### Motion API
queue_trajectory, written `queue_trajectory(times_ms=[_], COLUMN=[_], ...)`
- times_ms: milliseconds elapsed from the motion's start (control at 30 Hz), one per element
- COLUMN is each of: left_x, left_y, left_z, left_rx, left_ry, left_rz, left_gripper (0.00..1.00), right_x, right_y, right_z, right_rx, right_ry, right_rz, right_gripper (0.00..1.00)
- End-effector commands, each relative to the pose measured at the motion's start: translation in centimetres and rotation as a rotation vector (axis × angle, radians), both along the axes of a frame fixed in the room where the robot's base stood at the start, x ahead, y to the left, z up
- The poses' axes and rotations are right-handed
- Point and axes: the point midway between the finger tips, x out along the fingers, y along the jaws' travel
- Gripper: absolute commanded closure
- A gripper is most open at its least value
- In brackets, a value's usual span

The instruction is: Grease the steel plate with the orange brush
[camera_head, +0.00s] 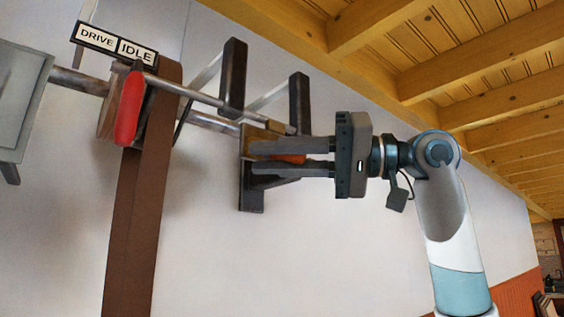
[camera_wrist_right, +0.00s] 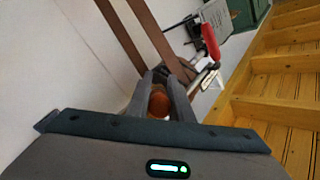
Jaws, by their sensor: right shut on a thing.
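My right gripper (camera_head: 252,158) comes in from the right in the head view, its two fingers pointing left at a dark wall bracket (camera_head: 251,200). It is shut on an orange thing (camera_head: 290,158), which looks like the orange brush; only a small part shows between the fingers. In the right wrist view, the orange thing (camera_wrist_right: 158,105) shows as a rounded end between the fingers of the right gripper (camera_wrist_right: 161,76). Its bristles cannot be made out. I cannot pick out the steel plate in either view. My left gripper is not in view.
A shaft (camera_head: 205,121) runs along the white wall, with a brown belt (camera_head: 145,210) hanging from it. A red handle (camera_head: 129,108) is near a DRIVE/IDLE sign (camera_head: 116,43). Wooden beams (camera_head: 470,60) are overhead.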

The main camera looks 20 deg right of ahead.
Motion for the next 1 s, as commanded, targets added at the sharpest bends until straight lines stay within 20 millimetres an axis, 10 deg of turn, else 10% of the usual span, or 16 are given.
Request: queue_trajectory(times_ms=[1000], left_x=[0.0], left_y=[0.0], left_z=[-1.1], left_rx=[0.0], left_ry=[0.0], left_rz=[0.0], left_gripper=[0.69], right_x=[-3.3], right_y=[-0.2], right_z=[0.0], right_rx=[0.001], right_ry=[-0.004], right_rz=[-0.001], right_gripper=[1.0])
